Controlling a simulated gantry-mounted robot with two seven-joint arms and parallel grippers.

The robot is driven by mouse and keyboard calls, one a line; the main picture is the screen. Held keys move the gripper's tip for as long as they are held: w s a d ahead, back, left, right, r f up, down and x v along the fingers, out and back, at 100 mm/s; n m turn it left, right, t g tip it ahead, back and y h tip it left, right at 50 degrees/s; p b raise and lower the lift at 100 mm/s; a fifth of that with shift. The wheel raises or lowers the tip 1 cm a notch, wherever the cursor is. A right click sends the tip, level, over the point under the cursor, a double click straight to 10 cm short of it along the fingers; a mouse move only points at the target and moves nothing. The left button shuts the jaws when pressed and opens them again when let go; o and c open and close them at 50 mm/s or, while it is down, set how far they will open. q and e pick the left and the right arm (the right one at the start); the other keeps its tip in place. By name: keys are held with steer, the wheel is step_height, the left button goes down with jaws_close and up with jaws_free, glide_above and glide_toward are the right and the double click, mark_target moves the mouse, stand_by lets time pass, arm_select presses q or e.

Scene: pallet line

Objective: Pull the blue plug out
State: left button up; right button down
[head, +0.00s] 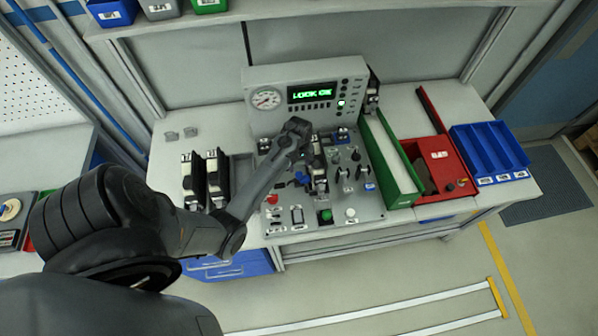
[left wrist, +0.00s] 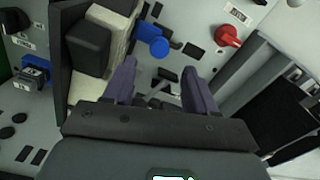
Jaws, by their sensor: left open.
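A blue round-headed piece (left wrist: 152,42), which I take for the blue plug, stands on the grey panel just beyond my left fingertips. It also shows in the head view (head: 302,178), below the end of my left arm. My left gripper (left wrist: 158,72) is open, its two purple-grey fingers apart and empty, pointing at the panel; in the head view my left gripper (head: 301,157) is over the middle of the panel, its fingertips hard to make out. A labelled blue connector (left wrist: 32,72) sits farther left in the wrist view. My right gripper is not in view.
A black and white block (left wrist: 90,45) stands close beside my left finger. A red knob (left wrist: 228,36) is at the upper right. A gauge-and-display console (head: 306,94) rises behind the panel. Green (head: 402,198), red (head: 462,188) and blue (head: 515,170) bins stand to the right.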

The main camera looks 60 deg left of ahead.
mark_target(299, 174)
arm_select(q)
step_height(299, 174, down, 6)
steer(key=shift+f, duration=0.25)
jaws_close()
stand_by(0.5)
